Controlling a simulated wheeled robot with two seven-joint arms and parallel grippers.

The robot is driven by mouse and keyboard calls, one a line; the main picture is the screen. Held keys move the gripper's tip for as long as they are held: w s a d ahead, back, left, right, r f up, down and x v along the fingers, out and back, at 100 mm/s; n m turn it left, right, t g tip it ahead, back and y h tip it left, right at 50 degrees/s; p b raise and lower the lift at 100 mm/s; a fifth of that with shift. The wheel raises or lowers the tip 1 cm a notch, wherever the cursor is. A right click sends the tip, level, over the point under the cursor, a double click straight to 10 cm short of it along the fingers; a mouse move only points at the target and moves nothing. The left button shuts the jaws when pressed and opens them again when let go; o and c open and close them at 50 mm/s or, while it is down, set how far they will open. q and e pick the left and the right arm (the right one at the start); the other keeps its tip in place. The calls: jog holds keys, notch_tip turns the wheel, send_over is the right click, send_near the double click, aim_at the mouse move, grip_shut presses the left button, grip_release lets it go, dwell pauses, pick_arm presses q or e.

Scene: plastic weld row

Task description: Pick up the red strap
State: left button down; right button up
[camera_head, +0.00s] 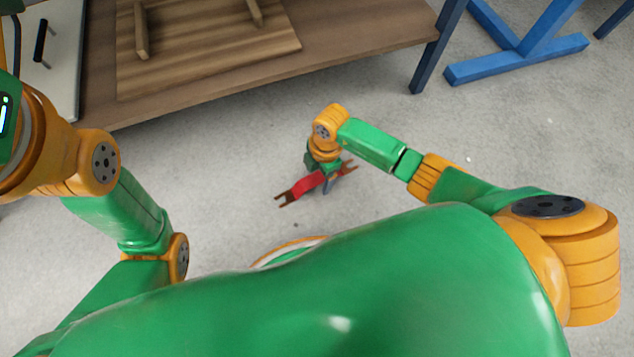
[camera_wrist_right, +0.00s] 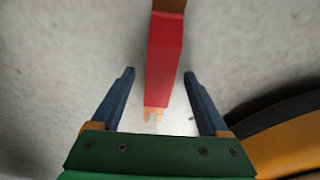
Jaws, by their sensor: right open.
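The red strap (camera_head: 307,184) lies on the grey concrete floor, with brown forked ends; my right gripper hides part of it in the head view. My right gripper (camera_head: 328,186) is over the strap, pointing down. In the right wrist view the strap (camera_wrist_right: 164,58) runs between the two blue fingers of my open right gripper (camera_wrist_right: 159,88), with a gap on each side. Whether the fingers are level with the strap is hard to tell. My left arm comes in at the left of the head view, and its gripper is not visible.
A wooden table (camera_head: 350,45) with a striped board (camera_head: 210,45) stands at the back. A blue trestle (camera_head: 515,62) is at the back right. My own base shows close by in the right wrist view. The floor around the strap is clear.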

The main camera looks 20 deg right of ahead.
jog(key=shift+f, duration=0.25)
grip_shut()
